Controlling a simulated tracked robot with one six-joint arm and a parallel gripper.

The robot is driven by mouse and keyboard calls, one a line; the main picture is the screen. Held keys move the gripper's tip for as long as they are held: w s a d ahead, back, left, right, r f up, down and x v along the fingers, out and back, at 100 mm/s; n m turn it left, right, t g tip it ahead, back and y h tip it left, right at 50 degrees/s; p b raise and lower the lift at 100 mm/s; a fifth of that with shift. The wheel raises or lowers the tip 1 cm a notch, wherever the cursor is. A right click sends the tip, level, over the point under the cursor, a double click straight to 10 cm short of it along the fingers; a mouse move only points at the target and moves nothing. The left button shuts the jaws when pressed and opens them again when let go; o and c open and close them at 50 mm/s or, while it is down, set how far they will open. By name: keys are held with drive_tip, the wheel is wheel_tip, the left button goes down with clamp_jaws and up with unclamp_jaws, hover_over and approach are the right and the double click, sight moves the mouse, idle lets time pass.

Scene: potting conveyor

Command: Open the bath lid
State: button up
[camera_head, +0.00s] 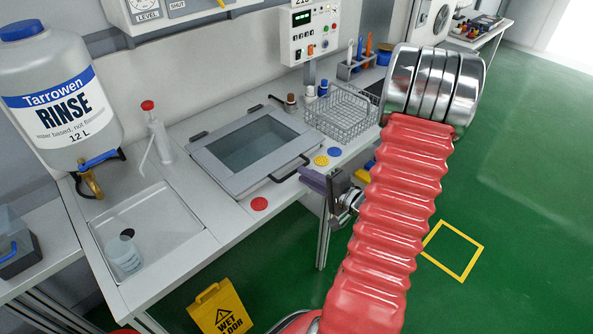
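The bath lid (221,178) is a flat grey frame with a dark glass window, set in the white bench top. It lies closed. A black bar handle (291,169) runs along its front right edge, and hinges show at its back edge. My gripper (312,178) is just to the right of the handle, near the bench's front edge. Only a purple-grey finger part and metal wrist pieces show beside my red arm. Whether the finger touches the handle, and how far the fingers are apart, I cannot tell.
A wire basket (343,113) stands right of the lid, with small bottles (310,93) behind it. Red (259,204), yellow (321,160) and blue (334,151) discs lie along the front edge. A yellow wet-floor sign (219,307) stands below. Green floor is open at right.

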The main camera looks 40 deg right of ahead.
drive_tip(key=shift+w+f, duration=0.25)
drive_tip(key=shift+w, duration=1)
drive_tip(key=shift+w+f, duration=0.25)
drive_tip(key=shift+w, duration=1)
drive_tip(key=shift+c, duration=0.3)
clamp_jaws()
